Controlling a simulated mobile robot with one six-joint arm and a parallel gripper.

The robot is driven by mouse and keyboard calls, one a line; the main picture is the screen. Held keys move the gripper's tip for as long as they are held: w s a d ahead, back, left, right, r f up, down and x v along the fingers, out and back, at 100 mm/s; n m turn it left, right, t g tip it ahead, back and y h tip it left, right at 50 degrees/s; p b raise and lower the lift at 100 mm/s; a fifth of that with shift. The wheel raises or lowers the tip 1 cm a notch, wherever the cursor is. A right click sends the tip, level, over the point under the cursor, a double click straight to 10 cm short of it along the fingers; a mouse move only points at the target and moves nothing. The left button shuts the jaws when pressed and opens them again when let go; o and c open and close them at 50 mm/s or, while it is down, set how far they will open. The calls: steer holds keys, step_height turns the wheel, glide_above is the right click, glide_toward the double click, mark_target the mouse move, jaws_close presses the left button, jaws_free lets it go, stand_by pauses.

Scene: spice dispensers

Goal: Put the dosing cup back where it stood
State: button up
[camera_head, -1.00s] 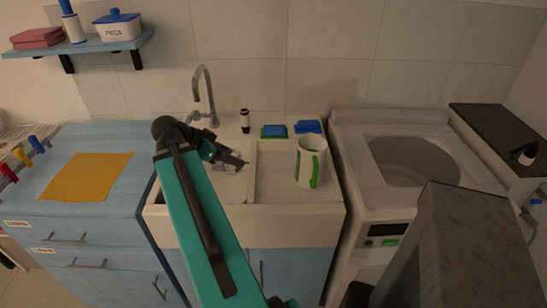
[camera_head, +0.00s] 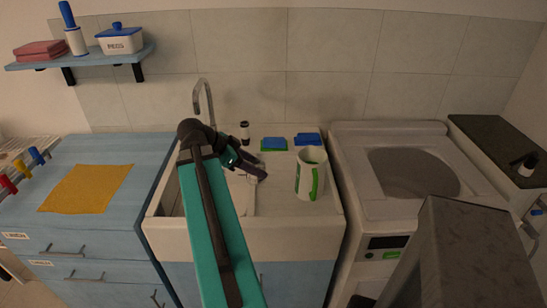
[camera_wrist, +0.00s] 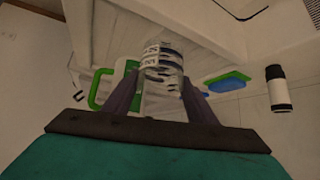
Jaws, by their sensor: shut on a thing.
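The dosing cup (camera_wrist: 163,58) is a clear cup with dark and white markings, seen between my fingers in the wrist view. My gripper (camera_wrist: 161,102) is shut on it. In the head view my gripper (camera_head: 262,176) is over the white sink unit, just left of a white jug with a green stripe (camera_head: 312,178). The cup is hard to make out there, mostly hidden by the gripper. In the wrist view the jug's green handle (camera_wrist: 97,90) shows behind and left of the cup.
The tap (camera_head: 205,97) rises behind my arm. A washing machine (camera_head: 375,195) stands right of the sink. A yellow cloth (camera_head: 86,188) lies on the left counter.

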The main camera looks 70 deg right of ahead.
steer(key=s+d+f+p, duration=0.1)
steer(key=d+p, duration=0.2)
steer(key=d, duration=1.1)
steer(key=shift+f+p, duration=0.15)
steer(key=shift+p, duration=0.2)
steer(key=shift+s, duration=0.1)
steer(key=shift+f+p, duration=0.8)
steer(key=shift+f, duration=0.95)
steer(key=shift+f, duration=0.15)
steer(key=o, duration=1.4)
steer(key=shift+r, duration=0.25)
steer(key=b+v, duration=0.3)
steer(key=v, duration=0.9)
